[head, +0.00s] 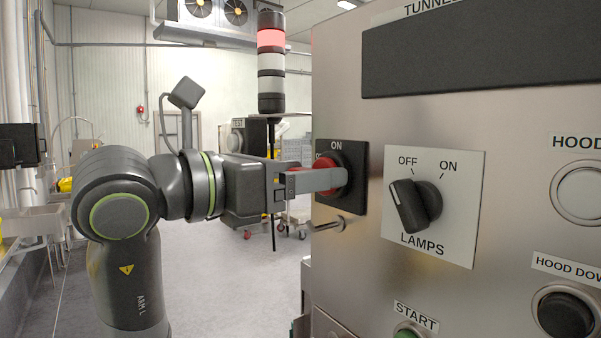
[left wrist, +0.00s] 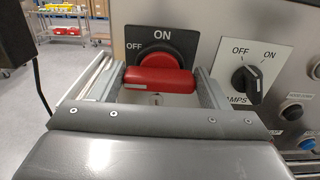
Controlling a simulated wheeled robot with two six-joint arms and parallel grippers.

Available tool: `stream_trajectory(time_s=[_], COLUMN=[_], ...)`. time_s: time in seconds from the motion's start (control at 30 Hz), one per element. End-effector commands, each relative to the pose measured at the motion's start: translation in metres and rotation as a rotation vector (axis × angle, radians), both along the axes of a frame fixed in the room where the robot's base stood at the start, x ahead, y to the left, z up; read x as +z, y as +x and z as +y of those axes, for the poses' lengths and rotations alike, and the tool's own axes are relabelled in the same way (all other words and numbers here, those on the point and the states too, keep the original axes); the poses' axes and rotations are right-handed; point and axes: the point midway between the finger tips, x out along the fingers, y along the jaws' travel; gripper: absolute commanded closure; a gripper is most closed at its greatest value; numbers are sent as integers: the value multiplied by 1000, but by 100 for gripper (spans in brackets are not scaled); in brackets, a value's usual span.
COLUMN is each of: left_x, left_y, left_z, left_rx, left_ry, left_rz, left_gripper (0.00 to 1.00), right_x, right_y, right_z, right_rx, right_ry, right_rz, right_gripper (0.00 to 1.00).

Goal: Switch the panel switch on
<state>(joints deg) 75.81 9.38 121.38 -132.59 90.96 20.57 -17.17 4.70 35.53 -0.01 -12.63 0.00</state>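The panel switch is a red rotary handle on a black plate (head: 357,193) marked OFF at the left and ON at the top. In the left wrist view the red handle (left wrist: 158,80) lies level, pointing along the OFF side. My left gripper (head: 335,178) is at the switch, with one finger covering part of the handle in the head view. In the left wrist view its two fingers stand wide apart, one at each end of the handle. I cannot tell whether they touch it. My right gripper is not in view.
A black LAMPS knob (head: 415,205) on a white plate sits right of the switch, its pointer towards OFF. Buttons (head: 565,313) are lower and farther right on the steel panel. A signal tower (head: 271,62) stands behind. The floor (head: 225,290) left of the panel is clear.

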Motion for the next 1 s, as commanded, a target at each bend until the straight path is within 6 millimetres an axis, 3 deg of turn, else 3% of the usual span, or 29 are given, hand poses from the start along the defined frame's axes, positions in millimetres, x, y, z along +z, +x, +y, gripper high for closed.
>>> stream_trajectory(time_s=[0.03,0.17,0.47,0.77,1.0], left_x=[0,0,-2,-6,-6], left_y=[0,0,0,-2,-3], left_z=[0,0,0,-1,-1], left_rx=[0,0,0,1,2], left_ry=[0,0,24,133,265], left_rz=[0,0,-32,-186,-368], left_gripper=[38,54,54,54,54], right_x=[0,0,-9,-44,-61], right_y=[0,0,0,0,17], right_z=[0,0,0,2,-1], right_rx=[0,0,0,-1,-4], right_ry=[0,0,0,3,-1], right_rz=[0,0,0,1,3], right_gripper=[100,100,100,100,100])
